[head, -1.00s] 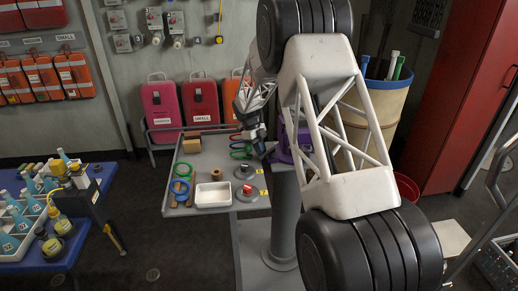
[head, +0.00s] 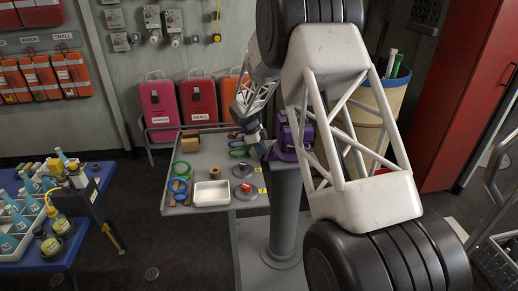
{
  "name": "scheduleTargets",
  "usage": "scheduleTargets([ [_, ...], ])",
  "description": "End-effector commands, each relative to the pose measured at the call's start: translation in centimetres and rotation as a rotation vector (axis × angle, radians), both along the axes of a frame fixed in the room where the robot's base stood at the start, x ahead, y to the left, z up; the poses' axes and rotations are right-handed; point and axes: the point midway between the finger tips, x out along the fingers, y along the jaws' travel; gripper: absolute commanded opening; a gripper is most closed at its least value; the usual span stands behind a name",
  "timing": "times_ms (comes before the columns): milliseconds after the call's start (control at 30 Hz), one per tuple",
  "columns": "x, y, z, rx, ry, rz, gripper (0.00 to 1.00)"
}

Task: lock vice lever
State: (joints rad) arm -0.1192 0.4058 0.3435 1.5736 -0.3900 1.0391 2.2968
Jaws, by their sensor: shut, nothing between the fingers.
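The purple vice (head: 290,139) sits on a grey pedestal (head: 284,218) at the right end of the grey bench. My arm link covers part of it. My gripper (head: 261,149) is just left of the vice, above the bench's right edge. It is small in the view, shut, and holds nothing. I cannot tell whether it touches the vice. The vice's lever cannot be made out.
The grey bench (head: 226,168) holds a white tray (head: 212,194), green and blue rings, a cardboard box (head: 190,143) and round grey pieces, one with a red top (head: 248,186). A blue table (head: 60,255) with bottles stands left. A beige bin (head: 388,105) stands behind my arm.

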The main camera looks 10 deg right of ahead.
Motion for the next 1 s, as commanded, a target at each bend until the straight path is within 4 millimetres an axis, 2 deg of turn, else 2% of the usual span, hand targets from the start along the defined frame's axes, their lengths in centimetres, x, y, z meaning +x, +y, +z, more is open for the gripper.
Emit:
scheduleTargets([
  [333, -1.3, -1.2, -0.1, 0.001, 0.002, 0.271, 0.00],
  [1000, -1.7, -1.9, -0.2, 0.000, 0.003, 0.289, 0.00],
])
